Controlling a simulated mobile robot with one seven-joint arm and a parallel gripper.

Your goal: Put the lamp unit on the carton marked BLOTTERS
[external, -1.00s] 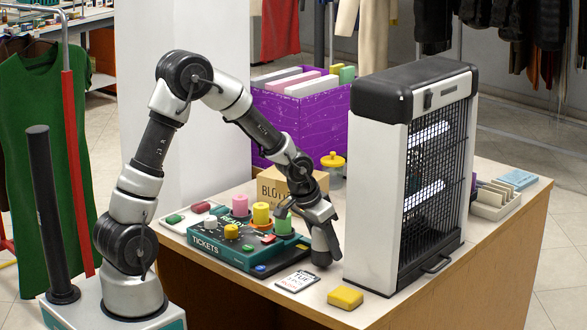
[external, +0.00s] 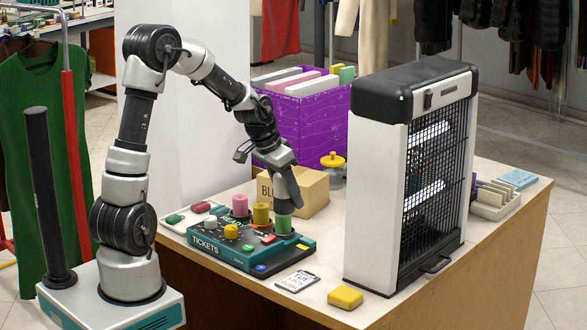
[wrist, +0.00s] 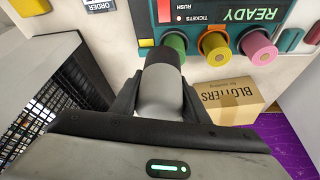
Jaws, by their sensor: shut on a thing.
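My gripper (external: 276,162) is shut on a grey and pale cylinder, which I take for the lamp unit (external: 287,190). In the wrist view the lamp unit (wrist: 160,95) sits between the black fingers (wrist: 160,108), its dark grey end pointing away from my gripper. The cardboard carton (external: 312,188) marked BLOTTERS stands behind the console, partly hidden by my gripper. Its lettering shows in the wrist view, where the carton (wrist: 228,98) lies right of the lamp unit.
A tall black-and-white insect zapper (external: 375,190) stands right. A purple bin (external: 305,125) is at the back. A yellow block (external: 345,297) lies in front.

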